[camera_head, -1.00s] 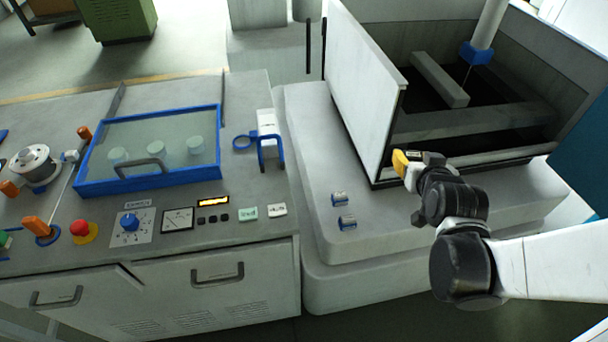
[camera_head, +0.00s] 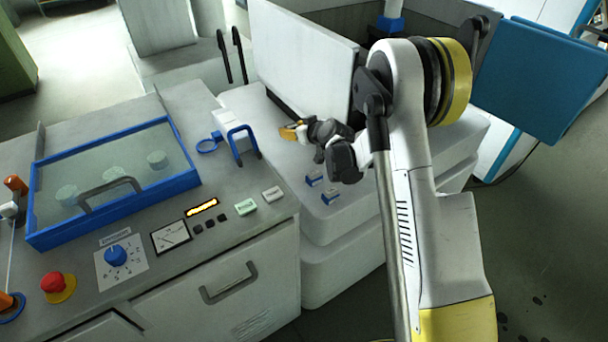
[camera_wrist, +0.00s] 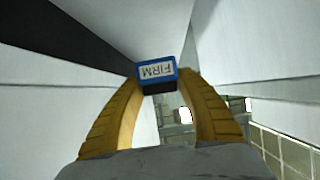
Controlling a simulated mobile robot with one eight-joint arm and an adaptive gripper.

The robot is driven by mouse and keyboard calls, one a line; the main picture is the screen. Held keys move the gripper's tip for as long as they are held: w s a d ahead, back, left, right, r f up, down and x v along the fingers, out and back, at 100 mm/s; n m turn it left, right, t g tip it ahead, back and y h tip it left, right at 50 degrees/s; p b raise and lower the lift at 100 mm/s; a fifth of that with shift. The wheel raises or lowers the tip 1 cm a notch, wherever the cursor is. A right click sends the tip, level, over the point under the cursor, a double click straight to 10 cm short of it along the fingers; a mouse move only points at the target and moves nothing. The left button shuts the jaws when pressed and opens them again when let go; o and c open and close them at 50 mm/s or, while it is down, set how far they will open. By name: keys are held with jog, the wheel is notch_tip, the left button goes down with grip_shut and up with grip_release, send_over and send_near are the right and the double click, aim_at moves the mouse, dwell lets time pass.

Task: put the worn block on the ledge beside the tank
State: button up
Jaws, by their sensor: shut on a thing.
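My gripper (camera_head: 292,132) has yellow fingers and reaches over the pale ledge (camera_head: 272,155) beside the tank's white side panel (camera_head: 300,50). In the wrist view my gripper (camera_wrist: 158,95) is shut on a small blue-edged block (camera_wrist: 157,71) between its fingertips. Its white label appears to read FIRM, turned upside down. I cannot make out this block in the head view. Two other small blue-and-grey blocks (camera_head: 314,179) (camera_head: 331,197) sit on the ledge, right of and nearer than the gripper. Their labels are too small to read.
The control console (camera_head: 250,225) stands left of the ledge, with a blue-framed lid (camera_head: 110,180) and a blue hook bracket (camera_head: 243,143). A blue panel (camera_head: 540,80) stands at the right. The ledge is clear between the console and my gripper.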

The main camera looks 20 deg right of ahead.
aim_at(293, 159)
notch_tip(293, 159, down, 10)
jog(key=b, duration=0.4)
jog(key=shift+a, duration=0.1)
jog(key=shift+r, duration=0.2)
jog(key=o, duration=1.1)
jog(key=shift+f, duration=0.15)
